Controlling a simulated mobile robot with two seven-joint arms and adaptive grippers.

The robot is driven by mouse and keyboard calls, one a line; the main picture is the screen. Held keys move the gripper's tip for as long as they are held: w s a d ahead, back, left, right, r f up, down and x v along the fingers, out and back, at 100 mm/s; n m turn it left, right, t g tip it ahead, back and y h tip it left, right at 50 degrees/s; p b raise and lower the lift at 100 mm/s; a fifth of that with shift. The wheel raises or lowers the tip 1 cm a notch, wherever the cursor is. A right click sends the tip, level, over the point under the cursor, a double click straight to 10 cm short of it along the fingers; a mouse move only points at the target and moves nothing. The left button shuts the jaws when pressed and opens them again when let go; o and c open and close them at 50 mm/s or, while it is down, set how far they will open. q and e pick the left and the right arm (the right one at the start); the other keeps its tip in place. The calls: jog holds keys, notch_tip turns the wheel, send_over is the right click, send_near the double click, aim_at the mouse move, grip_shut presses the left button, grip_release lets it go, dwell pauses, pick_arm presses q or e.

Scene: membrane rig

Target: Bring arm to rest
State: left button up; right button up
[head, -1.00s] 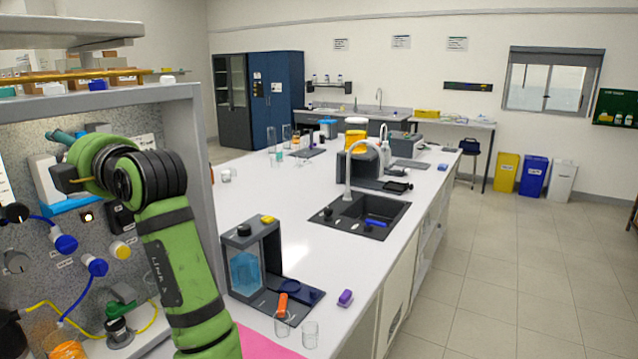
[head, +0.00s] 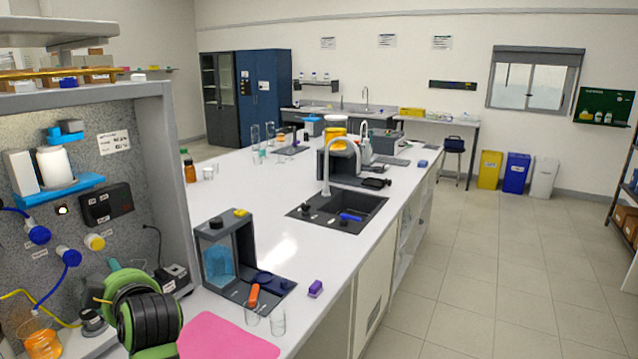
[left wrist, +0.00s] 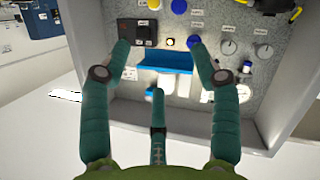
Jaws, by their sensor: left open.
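My left arm is green with black joint bands, at the lower left of the head view in front of the rig panel (head: 88,155). Its left gripper (left wrist: 158,60) is open and empty in the left wrist view, with teal fingers spread toward the panel. In the head view only a small teal part of it shows past the wrist. A blue shelf (head: 60,189) with a white bottle (head: 55,166), a black box (head: 107,204) and blue and yellow knobs are on the panel, apart from the fingers. My right gripper is not in view.
A beaker of orange liquid (head: 38,340) stands low at the left, near my arm. A pink mat (head: 228,337), empty glass beakers (head: 278,321) and a dark frame unit (head: 222,255) are on the white bench (head: 245,205). The floor (head: 480,270) on the right is clear.

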pick_arm(q)
jog(key=s+d+f+m+g+h, duration=0.1)
jog(key=s+d+f+m+h, duration=0.35)
jog(key=f, duration=0.55)
jog(key=s+d+f+m+g+h, duration=0.1)
jog(key=s+d+f+m+h, duration=0.1)
jog(key=s+d+f+m, duration=0.65)
jog(key=s+d+f+m+g+h, duration=0.25)
jog(key=s+f, duration=0.35)
jog(key=s, duration=0.3)
jog(key=s+d+f+m+g+h, duration=0.25)
jog(key=s+f, duration=0.35)
jog(key=s, duration=0.3)
notch_tip(320, 180, down, 32)
jog(key=r+b, duration=0.1)
jog(key=b, duration=0.8)
jog(key=s+a+f+g+b, duration=0.1)
jog(key=s+f+b, duration=0.2)
jog(key=s+f, duration=0.5)
jog(key=s+a+f+g+b, duration=0.1)
jog(key=s+f+b, duration=0.3)
jog(key=s+f, duration=0.4)
notch_tip(320, 180, down, 7)
jog(key=shift+s+f, duration=0.1)
jog(key=shift+s, duration=0.25)
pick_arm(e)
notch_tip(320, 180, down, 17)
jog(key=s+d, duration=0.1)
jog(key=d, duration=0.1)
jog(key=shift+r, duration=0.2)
